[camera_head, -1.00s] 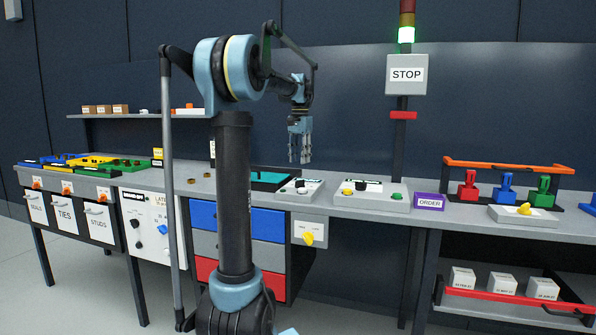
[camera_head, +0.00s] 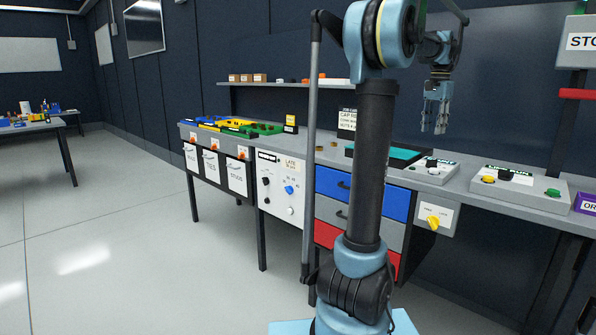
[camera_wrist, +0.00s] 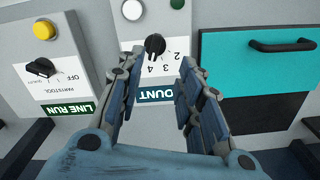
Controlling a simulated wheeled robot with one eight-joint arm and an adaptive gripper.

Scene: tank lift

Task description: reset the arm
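My gripper (camera_head: 436,117) hangs from my raised arm in the head view, above the back of the workbench and apart from it. In the wrist view my gripper (camera_wrist: 158,90) has its two fingers spread with a gap between them. The gap is empty. Behind the fingers is a grey control box with a black knob (camera_wrist: 155,45), a white button (camera_wrist: 132,9) and a green button (camera_wrist: 178,4). The fingers overlap the box in the picture, and no contact shows.
A teal panel with a black handle (camera_wrist: 283,45) is right of the fingers in the wrist view. The workbench (camera_head: 510,205) carries control boxes, and blue, grey and red drawers (camera_head: 345,190) sit below. Another table (camera_head: 40,126) stands far left. The floor (camera_head: 130,250) between is clear.

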